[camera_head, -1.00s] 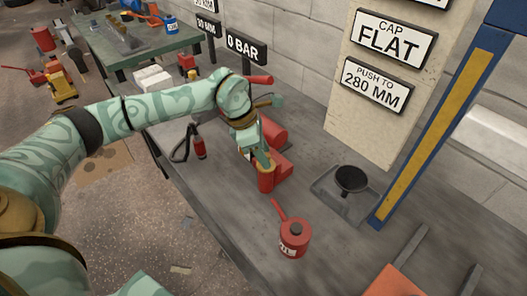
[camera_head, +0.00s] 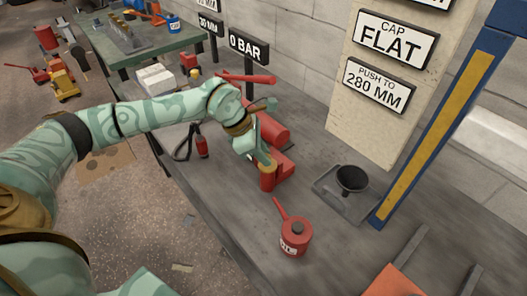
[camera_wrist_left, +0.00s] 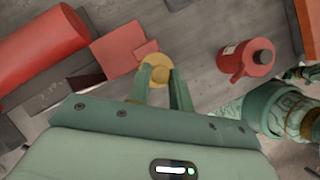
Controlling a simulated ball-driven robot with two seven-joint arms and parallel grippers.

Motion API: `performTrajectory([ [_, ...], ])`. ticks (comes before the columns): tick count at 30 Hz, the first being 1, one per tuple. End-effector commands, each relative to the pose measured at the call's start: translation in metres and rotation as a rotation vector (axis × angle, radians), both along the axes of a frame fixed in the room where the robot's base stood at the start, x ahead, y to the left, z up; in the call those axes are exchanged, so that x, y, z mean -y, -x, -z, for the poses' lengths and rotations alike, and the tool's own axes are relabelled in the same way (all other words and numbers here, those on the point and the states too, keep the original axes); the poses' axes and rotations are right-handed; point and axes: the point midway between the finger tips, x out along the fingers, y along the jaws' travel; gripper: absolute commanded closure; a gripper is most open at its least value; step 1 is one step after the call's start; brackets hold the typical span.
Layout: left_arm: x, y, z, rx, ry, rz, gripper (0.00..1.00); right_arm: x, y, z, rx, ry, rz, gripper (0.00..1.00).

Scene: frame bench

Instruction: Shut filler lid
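A short upright red filler neck (camera_head: 267,181) stands at the near end of the red jack body on the bench. A yellow-brown round cap, the filler lid (camera_wrist_left: 150,57), lies at the tips of my left gripper (camera_wrist_left: 161,75) in the left wrist view. The two green fingers are apart, one on each side of its small yellow knob. I cannot tell if they press on it. In the head view my left gripper (camera_head: 264,157) comes down onto the top of the neck and hides much of the lid, so its angle is unclear.
A red oil can (camera_head: 295,238) with a long spout stands in front of the neck. A black funnel (camera_head: 352,180) sits on a grey tray to the right. A red cylinder (camera_head: 270,130) lies behind the neck. A blue and yellow post (camera_head: 437,135) rises at right.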

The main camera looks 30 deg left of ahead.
Motion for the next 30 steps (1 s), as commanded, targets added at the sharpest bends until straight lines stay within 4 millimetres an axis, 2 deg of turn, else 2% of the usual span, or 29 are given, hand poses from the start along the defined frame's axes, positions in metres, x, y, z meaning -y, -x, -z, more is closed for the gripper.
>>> performTrajectory([
  [1, 0.0, 0.0, 0.0, 0.0, 0.0, 0.0, 0.68, 0.0, 0.0, 0.0, 0.0, 0.0, 0.0, 0.11],
  [2, 0.0, 0.0, 0.0, 0.0, 0.0, 0.0, 0.59, 0.0, 0.0, 0.0, 0.0, 0.0, 0.0, 0.11],
  [3, 0.0, 0.0, 0.0, 0.0, 0.0, 0.0, 0.57, 0.0, 0.0, 0.0, 0.0, 0.0, 0.0, 0.11],
  [11, 0.0, 0.0, -0.001, 0.0, 0.0, 0.0, 0.57, -0.001, 0.0, 0.0, -0.001, -0.002, 0.0, 0.11],
  [14, -0.003, 0.002, -0.008, 0.002, -0.001, -0.001, 0.57, -0.002, -0.001, -0.003, 0.002, -0.003, 0.001, 0.11],
  [17, -0.01, 0.006, -0.025, 0.003, -0.002, -0.002, 0.57, -0.003, -0.003, -0.008, 0.008, -0.004, 0.001, 0.11],
  [24, -0.036, 0.023, -0.084, 0.005, -0.002, -0.002, 0.57, -0.004, -0.01, -0.025, 0.023, -0.004, 0.002, 0.11],
  [30, -0.054, 0.035, -0.123, 0.003, -0.002, -0.001, 0.57, -0.004, -0.013, -0.034, 0.031, -0.005, 0.002, 0.11],
])
